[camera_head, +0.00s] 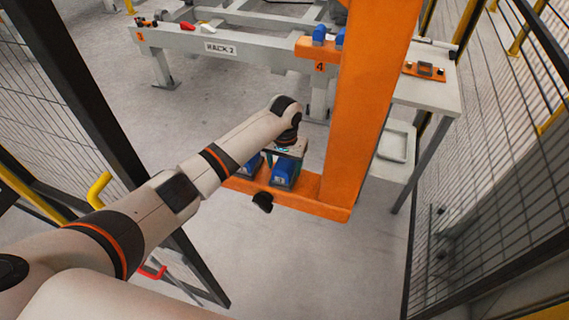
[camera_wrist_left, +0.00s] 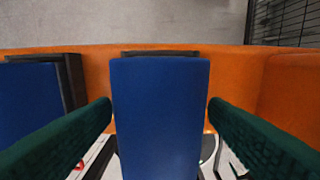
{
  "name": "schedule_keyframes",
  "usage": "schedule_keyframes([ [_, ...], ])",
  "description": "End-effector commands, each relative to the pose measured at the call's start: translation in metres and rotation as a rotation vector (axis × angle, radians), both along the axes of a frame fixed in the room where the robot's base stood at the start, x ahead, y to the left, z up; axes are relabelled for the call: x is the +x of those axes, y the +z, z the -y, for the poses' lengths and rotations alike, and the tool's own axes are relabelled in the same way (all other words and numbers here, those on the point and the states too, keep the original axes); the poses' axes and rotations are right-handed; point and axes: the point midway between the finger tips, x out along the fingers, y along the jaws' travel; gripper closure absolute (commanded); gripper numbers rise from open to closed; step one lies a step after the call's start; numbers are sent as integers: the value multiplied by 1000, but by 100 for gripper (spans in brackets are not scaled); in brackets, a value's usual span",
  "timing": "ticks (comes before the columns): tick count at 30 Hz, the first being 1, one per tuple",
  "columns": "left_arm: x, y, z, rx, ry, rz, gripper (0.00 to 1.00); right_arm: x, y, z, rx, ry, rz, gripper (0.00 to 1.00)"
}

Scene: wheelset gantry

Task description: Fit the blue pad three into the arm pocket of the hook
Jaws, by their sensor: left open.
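The orange hook (camera_head: 352,110) hangs upright, and its lower arm (camera_head: 325,208) carries two blue pads side by side. One blue pad (camera_head: 284,172) is under my left gripper (camera_head: 288,150); its label is too small to read surely. In the left wrist view this pad (camera_wrist_left: 160,115) stands between my two green fingers, with a narrow gap on each side. The gripper is open. A dark pocket edge (camera_wrist_left: 160,53) shows behind the pad. The second blue pad (camera_head: 248,167) is to the left and also shows in the wrist view (camera_wrist_left: 28,100). My right gripper is out of view.
A grey rack beam (camera_head: 220,47) crosses the back, with more blue pads (camera_head: 319,34) on an orange ledge. A bench (camera_head: 425,90) with a grey tray (camera_head: 398,142) stands right. Mesh fences close both sides.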

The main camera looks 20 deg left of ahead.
Motion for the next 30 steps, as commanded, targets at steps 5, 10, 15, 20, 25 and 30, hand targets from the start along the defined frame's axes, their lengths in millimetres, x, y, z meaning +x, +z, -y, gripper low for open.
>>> schedule_keyframes([
  [5,0,30,0,0,0,0,31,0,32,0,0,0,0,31],
  [10,0,55,0,-1,0,0,31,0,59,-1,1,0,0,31],
  [15,0,79,1,-2,-1,-1,31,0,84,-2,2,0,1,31],
  [20,0,100,1,-1,-1,0,31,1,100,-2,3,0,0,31],
  [25,0,108,0,-1,0,0,31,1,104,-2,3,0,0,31],
  [30,0,107,0,-1,0,0,31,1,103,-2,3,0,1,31],
])
